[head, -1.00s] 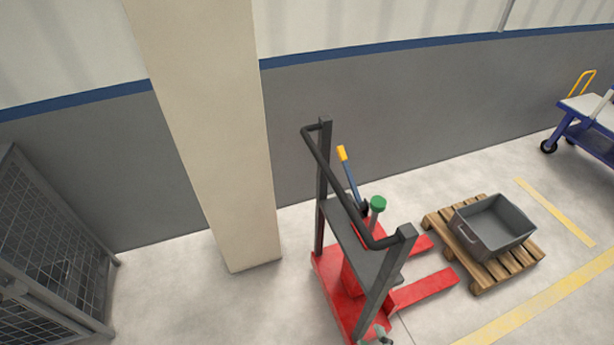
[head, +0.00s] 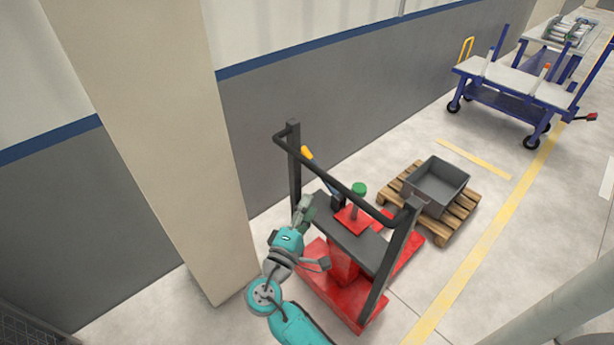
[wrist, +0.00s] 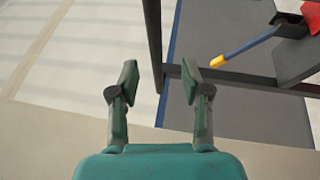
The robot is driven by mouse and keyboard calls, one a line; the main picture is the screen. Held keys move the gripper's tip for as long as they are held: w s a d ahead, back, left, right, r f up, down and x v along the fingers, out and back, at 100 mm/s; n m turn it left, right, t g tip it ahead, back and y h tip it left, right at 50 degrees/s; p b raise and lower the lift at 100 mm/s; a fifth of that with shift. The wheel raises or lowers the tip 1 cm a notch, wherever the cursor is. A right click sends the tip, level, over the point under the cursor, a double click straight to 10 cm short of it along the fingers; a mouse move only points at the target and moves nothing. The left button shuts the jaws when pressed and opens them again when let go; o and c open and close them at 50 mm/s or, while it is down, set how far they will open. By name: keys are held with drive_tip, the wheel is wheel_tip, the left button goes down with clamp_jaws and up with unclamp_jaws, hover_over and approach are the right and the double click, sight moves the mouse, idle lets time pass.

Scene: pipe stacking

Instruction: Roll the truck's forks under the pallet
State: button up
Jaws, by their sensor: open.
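The truck (head: 342,284) has a red base, a dark upright frame and a dark push bar (head: 330,165) across its top. A yellow-tipped lever and a green knob (head: 359,188) rise from it. A red fork (head: 408,248) points towards the wooden pallet (head: 462,217); its tip lies close to the pallet's near side, and I cannot tell if it reaches under. The other fork is mostly hidden. A grey bin (head: 437,187) sits on the pallet. My gripper (head: 306,208) is open and empty beside the truck's left post; the wrist view shows its spread fingers (wrist: 159,78) near the dark frame.
A beige pillar (head: 165,150) stands close on the left, before the grey wall. A blue cart (head: 510,90) stands beyond the pallet. Yellow floor lines (head: 470,275) run past the pallet. The floor right of the truck is mostly clear.

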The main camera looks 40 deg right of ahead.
sight(323, 175)
drive_tip(key=x, duration=1)
drive_tip(key=shift+w+d+r, duration=0.25)
drive_tip(key=shift+d+r, duration=0.05)
drive_tip(key=shift+r, duration=0.1)
clamp_jaws()
